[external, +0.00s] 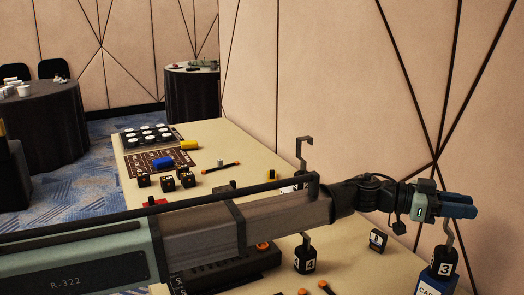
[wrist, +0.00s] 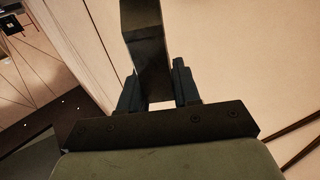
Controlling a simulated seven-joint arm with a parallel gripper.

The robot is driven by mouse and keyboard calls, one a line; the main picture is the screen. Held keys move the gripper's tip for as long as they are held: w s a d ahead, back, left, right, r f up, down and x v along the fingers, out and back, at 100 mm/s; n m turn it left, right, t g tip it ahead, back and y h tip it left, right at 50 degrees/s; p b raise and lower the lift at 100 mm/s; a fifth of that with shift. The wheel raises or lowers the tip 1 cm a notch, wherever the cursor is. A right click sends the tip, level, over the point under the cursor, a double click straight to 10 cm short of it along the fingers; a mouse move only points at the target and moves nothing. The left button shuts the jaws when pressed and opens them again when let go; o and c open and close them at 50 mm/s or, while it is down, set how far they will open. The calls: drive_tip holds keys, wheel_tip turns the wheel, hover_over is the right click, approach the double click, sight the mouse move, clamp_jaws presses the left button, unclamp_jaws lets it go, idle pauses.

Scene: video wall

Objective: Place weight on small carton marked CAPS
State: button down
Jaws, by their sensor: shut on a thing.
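My gripper (external: 460,205) is at the right of the external view, shut on the upper end of the metal hook of a black weight marked 3 (external: 444,265). The weight hangs upright below the fingers. Directly beneath it is a blue and white carton (external: 430,286) with lettering starting "CA"; the frame's bottom edge cuts it off. The weight's base meets the carton's top in the picture, but I cannot tell whether it touches. In the wrist view, a dark bar (wrist: 146,50) runs between the fingers (wrist: 158,92); the weight's body and the carton are not visible there.
A hooked weight marked 4 (external: 305,260) stands on the cream table (external: 225,140), with another hooked weight (external: 301,180) behind my arm. A small dark box (external: 378,240) stands left of the carton. Dice (external: 168,184) and a blue cylinder (external: 163,163) are farther back. The wall borders the table's right side.

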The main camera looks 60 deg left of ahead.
drive_tip(key=c, duration=0.8)
unclamp_jaws()
drive_tip(key=shift+f, duration=0.1)
drive_tip(key=v, duration=1.2)
